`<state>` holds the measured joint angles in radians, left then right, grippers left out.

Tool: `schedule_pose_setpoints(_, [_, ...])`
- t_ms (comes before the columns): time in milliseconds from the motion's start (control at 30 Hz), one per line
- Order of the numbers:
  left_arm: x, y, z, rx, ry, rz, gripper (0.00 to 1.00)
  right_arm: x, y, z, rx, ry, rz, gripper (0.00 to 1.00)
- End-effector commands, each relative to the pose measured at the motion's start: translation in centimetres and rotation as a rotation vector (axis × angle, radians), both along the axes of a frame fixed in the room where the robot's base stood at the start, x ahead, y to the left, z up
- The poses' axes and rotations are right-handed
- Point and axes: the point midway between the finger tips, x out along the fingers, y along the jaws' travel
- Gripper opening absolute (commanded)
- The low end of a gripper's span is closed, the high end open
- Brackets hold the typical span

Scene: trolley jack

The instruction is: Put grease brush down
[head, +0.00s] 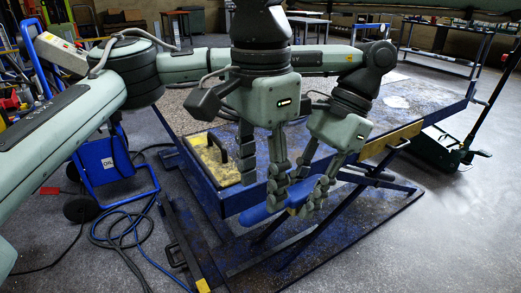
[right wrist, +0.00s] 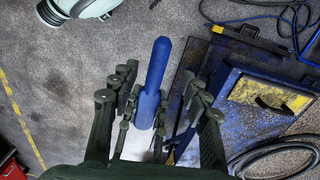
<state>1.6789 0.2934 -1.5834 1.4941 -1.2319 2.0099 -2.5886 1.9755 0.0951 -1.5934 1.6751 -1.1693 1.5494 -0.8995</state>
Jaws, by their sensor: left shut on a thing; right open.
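The grease brush has a blue handle, seen in the head view (head: 253,215) low in front of the blue lift table, and upright in the middle of the right wrist view (right wrist: 153,75). A pale part shows below the handle there; its bristles are not clear. My left gripper (head: 317,204), the one further right, is shut on the brush. My right gripper (head: 278,192) is beside it, open, with its fingers on both sides of the handle in the right wrist view (right wrist: 158,110). I cannot tell whether those fingers touch the handle.
The blue lift table (head: 215,190) stands behind and under the grippers, with worn yellow panels. Its large speckled top is partly hidden by my arms. A blue trolley (head: 105,160) with hoses stands left. A dark green jack (head: 440,148) is at right. The front right floor is clear.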

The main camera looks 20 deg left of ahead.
Motion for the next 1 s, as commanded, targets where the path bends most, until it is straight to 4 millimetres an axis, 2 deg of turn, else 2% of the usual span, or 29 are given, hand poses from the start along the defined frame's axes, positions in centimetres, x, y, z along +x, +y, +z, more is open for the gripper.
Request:
schedule_pose_setpoints(100, [0.0,0.0,0.0,0.0,0.0,0.0,0.0,0.0,0.0,-2.3,-0.002,0.003,0.001,0.47])
schedule_pose_setpoints(300, [0.0,0.0,0.1,0.0,0.0,0.0,0.0,-0.1,0.0,-5.0,0.0,0.002,0.001,0.47])
schedule_pose_setpoints(467, [0.0,0.0,0.1,0.0,0.0,0.0,0.0,-0.1,0.0,-5.9,0.001,0.002,0.0,0.47])
schedule_pose_setpoints(733, [0.0,0.0,0.0,0.0,0.0,0.0,0.0,-0.1,0.0,-6.0,0.001,0.002,0.0,0.47])
schedule_pose_setpoints(767, [0.0,0.0,0.0,0.0,0.0,0.0,0.0,-0.1,0.0,-6.0,0.001,0.002,0.0,0.45])
schedule_pose_setpoints(1000, [0.0,0.0,0.0,0.0,0.0,0.0,0.0,-0.1,0.0,-6.0,0.003,0.002,0.0,0.15])
